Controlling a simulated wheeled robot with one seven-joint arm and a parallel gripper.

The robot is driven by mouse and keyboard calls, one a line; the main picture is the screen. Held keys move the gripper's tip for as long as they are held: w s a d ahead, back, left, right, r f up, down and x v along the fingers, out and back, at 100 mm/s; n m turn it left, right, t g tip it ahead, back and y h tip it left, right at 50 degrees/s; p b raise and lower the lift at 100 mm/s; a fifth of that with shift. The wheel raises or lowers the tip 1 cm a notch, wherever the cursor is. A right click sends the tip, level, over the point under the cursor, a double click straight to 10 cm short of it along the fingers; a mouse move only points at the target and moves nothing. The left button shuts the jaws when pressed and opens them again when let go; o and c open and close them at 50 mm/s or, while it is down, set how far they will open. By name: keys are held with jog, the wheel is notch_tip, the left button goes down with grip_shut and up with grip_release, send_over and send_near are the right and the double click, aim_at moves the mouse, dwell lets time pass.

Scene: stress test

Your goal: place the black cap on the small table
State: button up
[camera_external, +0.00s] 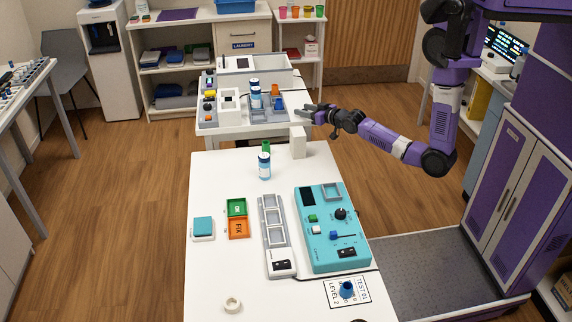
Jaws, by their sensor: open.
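My gripper (306,113) is open, with its fingers pointing left, at the right edge of the small far table (238,137). I see nothing between the fingers. No black cap can be picked out for certain. A small dark piece (209,83) sits in a row of coloured pieces at the far table's left side, and it is too small to identify. A dark round thing (358,320) is cut off by the bottom edge of the picture, on the near white table (215,275).
A white upright block (298,143) and a bottle (264,167) stand at the near table's far end. The near table's left front is mostly clear.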

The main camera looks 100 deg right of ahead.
jog(key=b+v, duration=0.2)
jog(key=v, duration=1)
jog(key=s+a+f+n+t+y, duration=0.1)
jog(key=a+n+t+y, duration=0.3)
jog(key=a, duration=1.2)
jog(key=s+a+r+n+y, duration=0.2)
jog(key=s+a+n+y, duration=0.1)
jog(key=s+a+y, duration=0.1)
jog(key=s+a+r+n+t+y, duration=0.1)
jog(key=s+a+r+n+y, duration=0.1)
jog(key=s+a, duration=0.4)
jog(key=a+n+y, duration=0.1)
jog(key=a+y, duration=0.1)
jog(key=shift+a+r, duration=0.3)
jog(key=shift+r, duration=0.05)
